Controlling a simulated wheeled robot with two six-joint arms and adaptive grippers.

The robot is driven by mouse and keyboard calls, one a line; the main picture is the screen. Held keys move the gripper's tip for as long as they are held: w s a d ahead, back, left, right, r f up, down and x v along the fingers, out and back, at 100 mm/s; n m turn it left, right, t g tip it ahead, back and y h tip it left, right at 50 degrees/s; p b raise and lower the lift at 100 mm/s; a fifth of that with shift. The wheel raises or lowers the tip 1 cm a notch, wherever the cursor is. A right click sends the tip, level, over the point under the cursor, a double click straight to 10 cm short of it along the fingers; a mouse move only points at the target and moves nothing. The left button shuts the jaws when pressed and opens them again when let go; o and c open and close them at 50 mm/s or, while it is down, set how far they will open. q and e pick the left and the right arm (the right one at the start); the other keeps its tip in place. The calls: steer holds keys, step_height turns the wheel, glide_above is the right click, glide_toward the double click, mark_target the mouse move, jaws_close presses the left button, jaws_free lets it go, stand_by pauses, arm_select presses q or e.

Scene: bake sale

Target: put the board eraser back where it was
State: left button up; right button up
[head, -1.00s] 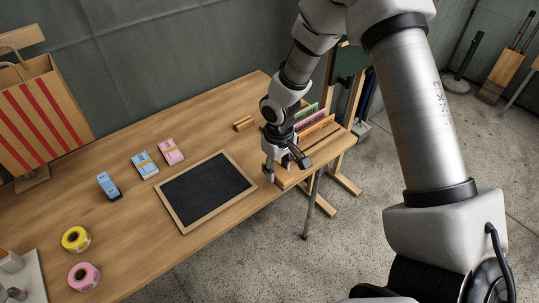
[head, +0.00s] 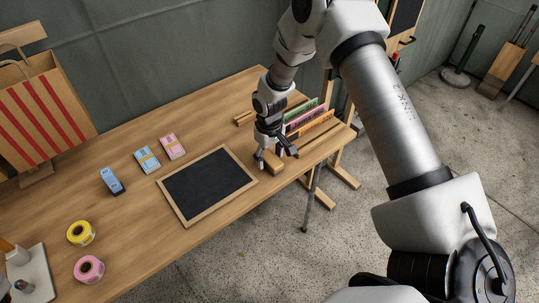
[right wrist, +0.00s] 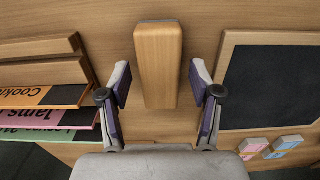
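The board eraser (head: 274,167), a wooden block, lies on the table near its front edge, between the chalkboard and the sign rack. In the right wrist view the eraser (right wrist: 158,62) lies lengthwise ahead of my right gripper, lined up with the gap between its fingers. My right gripper (head: 275,158) is open just above the eraser, and both fingers (right wrist: 159,92) are clear of its sides. The framed chalkboard (head: 208,184) lies flat to the left. My left gripper is not in view.
A wooden rack (head: 322,145) with coloured signs (head: 305,117) stands right of the gripper. Pink (head: 171,146) and blue card packs (head: 147,160), a blue device (head: 111,181) and yellow (head: 81,233) and pink rolls (head: 89,269) lie left. Bare table surrounds them.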

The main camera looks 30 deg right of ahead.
mark_target(269, 157)
steer(key=shift+r, duration=0.1)
step_height(269, 157, up, 12)
steer(key=b, duration=0.1)
stand_by(0.4)
stand_by(1.5)
